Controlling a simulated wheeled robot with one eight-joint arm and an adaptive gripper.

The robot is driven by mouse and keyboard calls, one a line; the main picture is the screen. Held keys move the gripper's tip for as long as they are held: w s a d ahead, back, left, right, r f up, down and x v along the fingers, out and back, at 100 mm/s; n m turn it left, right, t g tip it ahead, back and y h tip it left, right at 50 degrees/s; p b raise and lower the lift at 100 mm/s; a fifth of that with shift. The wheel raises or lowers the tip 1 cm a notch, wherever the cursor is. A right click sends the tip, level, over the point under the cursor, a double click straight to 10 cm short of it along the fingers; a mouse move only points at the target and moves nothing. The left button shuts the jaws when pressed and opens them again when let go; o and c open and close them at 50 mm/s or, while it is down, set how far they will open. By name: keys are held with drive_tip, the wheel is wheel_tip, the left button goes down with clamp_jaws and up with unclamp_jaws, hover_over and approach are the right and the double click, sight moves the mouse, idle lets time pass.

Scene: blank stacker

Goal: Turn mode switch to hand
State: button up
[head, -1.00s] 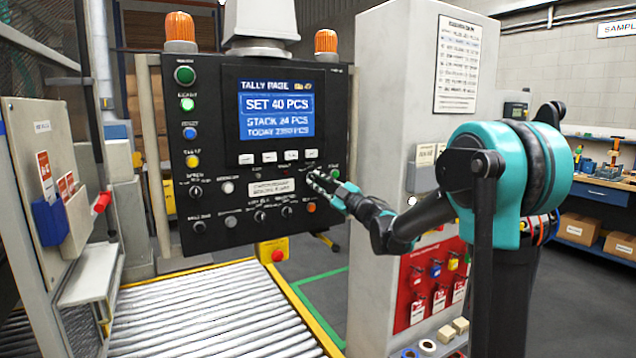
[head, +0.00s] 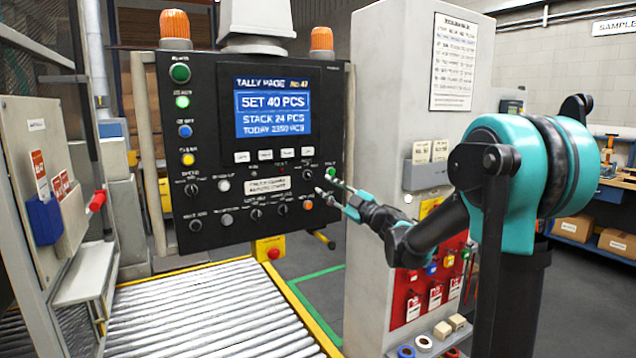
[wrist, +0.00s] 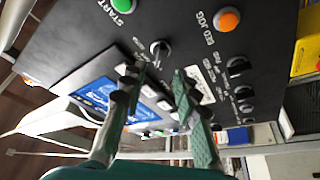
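The black control panel (head: 215,120) fills the middle of the head view. A selector knob (head: 307,174) sits at its lower right, left of the green start button (head: 331,171). It appears to be the same silver-fronted knob (wrist: 160,48) seen beyond my fingertips in the wrist view; its label is too small to read, so I cannot confirm it is the mode switch or read its setting. My gripper (head: 325,185) is open and empty in front of the panel's lower right. In the wrist view my gripper (wrist: 158,75) has its two fingers apart, below the knob.
An orange bed jog button (wrist: 228,19) and several black knobs (wrist: 238,68) lie close to my fingers. The blue screen (head: 272,106) is above. A roller conveyor (head: 210,310) runs below the panel. A grey column (head: 400,100) stands to the right.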

drive_tip(key=shift+v, duration=2.75)
drive_tip(key=w+d+f+m+t+h, duration=0.1)
drive_tip(key=d+f+m+t+h, duration=0.1)
drive_tip(key=d+m+t+h, duration=0.65)
drive_tip(key=s+d+f+m+g+h, duration=0.3)
drive_tip(key=d+f+m+h, duration=0.1)
drive_tip(key=d+f+h, duration=0.15)
drive_tip(key=s+d+f+m+g+h, duration=0.2)
drive_tip(key=d+f+m+g+h, duration=0.15)
drive_tip(key=d, duration=0.35)
drive_tip(key=s+d+f+m+g+h, duration=0.1)
drive_tip(key=s+f+m+g, duration=0.15)
drive_tip(key=s+f, duration=0.4)
drive_tip(key=s+d+f+m+g, duration=0.1)
drive_tip(key=s+d+f+g, duration=0.15)
drive_tip(key=s+f, duration=0.35)
drive_tip(key=s+a+f+g+y, duration=0.1)
drive_tip(key=s+a+f+g, duration=0.1)
drive_tip(key=s+f, duration=0.3)
drive_tip(key=s+a+f+g+y, duration=0.1)
drive_tip(key=s+a+f+g, duration=0.2)
drive_tip(key=s+f, duration=0.3)
drive_tip(key=s+g, duration=0.1)
drive_tip(key=s, duration=0.2)
drive_tip(key=shift+f, duration=0.3)
